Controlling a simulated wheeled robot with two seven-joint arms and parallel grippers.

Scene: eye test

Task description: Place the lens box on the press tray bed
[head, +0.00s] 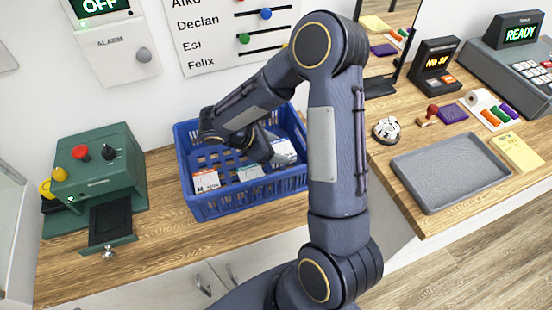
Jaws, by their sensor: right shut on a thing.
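A blue crate (250,203) holds several small lens boxes. A white box with a red-orange label (206,181) stands at its front left, and a white and teal box (249,173) at its middle. My right gripper (268,152) is inside the crate, shut on a grey-white lens box (284,151) at the crate's right; my own arm partly hides the hold. The green press (92,165) stands at the left. Its dark tray bed (109,224) sticks out at the front and is empty. My left gripper is not in view.
The wooden counter (160,235) is clear between press and crate. At the right are a grey tray (450,172), a stamp (428,116), a purple pad (452,113) and a yellow note (517,150). A name board (230,30) hangs behind the crate.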

